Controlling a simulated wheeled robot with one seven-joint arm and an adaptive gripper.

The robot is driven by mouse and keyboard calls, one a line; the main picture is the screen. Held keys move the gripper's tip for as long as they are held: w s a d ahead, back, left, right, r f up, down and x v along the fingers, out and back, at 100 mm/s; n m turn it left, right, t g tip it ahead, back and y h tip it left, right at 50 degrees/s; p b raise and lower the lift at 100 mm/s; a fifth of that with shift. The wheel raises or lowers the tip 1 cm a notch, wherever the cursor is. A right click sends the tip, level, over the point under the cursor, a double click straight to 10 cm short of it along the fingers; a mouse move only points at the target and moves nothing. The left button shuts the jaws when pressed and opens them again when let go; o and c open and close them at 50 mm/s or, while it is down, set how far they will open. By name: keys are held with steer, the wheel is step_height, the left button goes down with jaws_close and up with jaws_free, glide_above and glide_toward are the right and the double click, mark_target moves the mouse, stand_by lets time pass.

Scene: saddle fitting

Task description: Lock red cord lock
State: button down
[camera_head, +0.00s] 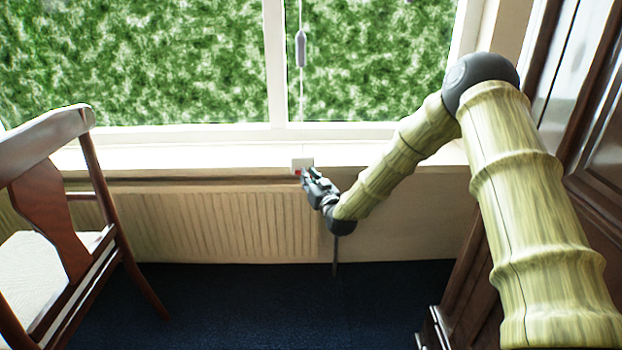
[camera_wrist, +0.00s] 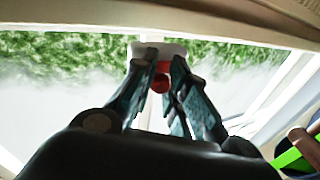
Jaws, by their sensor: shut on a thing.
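The red cord lock (camera_wrist: 160,82) shows in the wrist view between my gripper's fingertips, under a white block (camera_wrist: 172,48). In the head view it is a small red spot (camera_head: 298,172) at the white block (camera_head: 302,163) on the front edge of the window sill. My gripper (camera_head: 305,174) reaches up to it from below right. In the wrist view my gripper (camera_wrist: 163,70) is shut on the red cord lock, one finger on each side. The fingers hide part of the lock, and I cannot tell how it is set.
A white cord with a grey-white pull (camera_head: 300,48) hangs in front of the window. A radiator (camera_head: 215,222) is below the sill (camera_head: 200,157). A wooden chair (camera_head: 75,215) stands at left, a dark wood cabinet (camera_head: 590,130) at right. The blue carpet (camera_head: 240,305) between them is clear.

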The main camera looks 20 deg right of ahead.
steer(key=c, duration=1.4)
jaws_free()
steer(key=shift+w+a, duration=0.1)
steer(key=shift+a, duration=0.2)
steer(key=shift+o, duration=0.2)
steer(key=shift+d+f, duration=0.15)
steer(key=shift+d, duration=0.1)
steer(key=shift+d, duration=0.1)
steer(key=s+d, duration=0.1)
steer(key=s, duration=1.1)
steer(key=shift+d+f, duration=0.15)
steer(key=shift+f, duration=0.15)
steer(key=shift+w, duration=0.1)
